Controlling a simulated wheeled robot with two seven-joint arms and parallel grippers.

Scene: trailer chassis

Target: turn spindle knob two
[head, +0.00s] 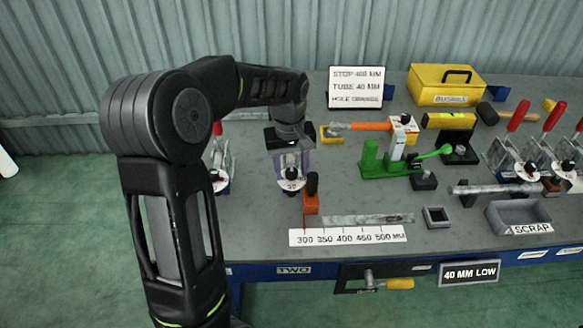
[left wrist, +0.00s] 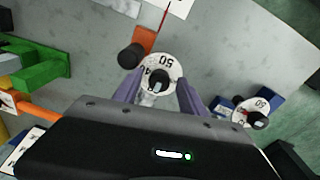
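My left gripper (head: 291,168) points down over a white numbered dial (head: 291,184) near the bench's front edge, above the TWO label (head: 293,270). In the left wrist view, this dial (left wrist: 166,64) shows 50 and part of 40, with a black knob (left wrist: 158,80) at its centre. The two purple fingers of the left gripper (left wrist: 160,82) are apart, one on each side of the knob, with visible gaps. I cannot tell how far above the dial the fingertips are. My right gripper is not in view.
An orange stop with a black handle (head: 311,200) stands beside the dial, by a ruler (head: 348,235). A second dial (left wrist: 257,110) is to the right in the wrist view. A green toggle tool (head: 385,165) and grey tube (head: 500,188) lie right.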

